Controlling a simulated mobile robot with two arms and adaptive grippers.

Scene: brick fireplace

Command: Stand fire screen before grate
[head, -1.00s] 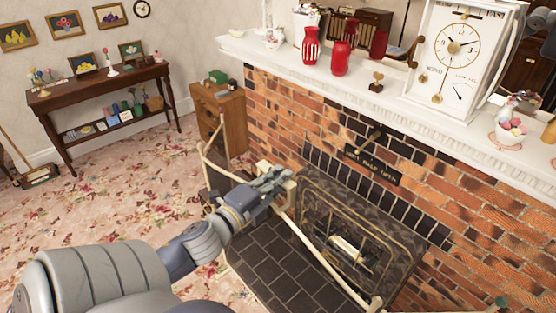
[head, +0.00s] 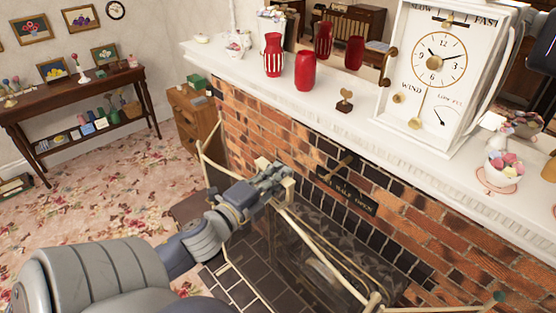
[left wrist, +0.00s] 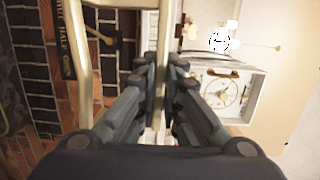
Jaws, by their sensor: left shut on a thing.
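The fire screen (head: 300,258) is a folding screen with cream-gold rails and see-through panels. It stands over the dark tiled hearth (head: 240,293), and I cannot tell whether its feet touch the tiles. My left gripper (head: 277,178) is shut on its top rail near a panel corner. In the left wrist view the fingers (left wrist: 161,85) pinch a cream bar of the screen (left wrist: 163,35). The grate lies in the dark fireplace opening behind the screen; the panels, rails and my arm mostly hide it. My right gripper is not in view.
The brick fireplace front (head: 440,245) rises close behind the screen. A white mantel (head: 345,117) above carries red vases (head: 305,70) and a large white clock (head: 436,75). A wooden cabinet (head: 193,118) stands left of the fireplace. Floral carpet (head: 110,190) lies open at the left.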

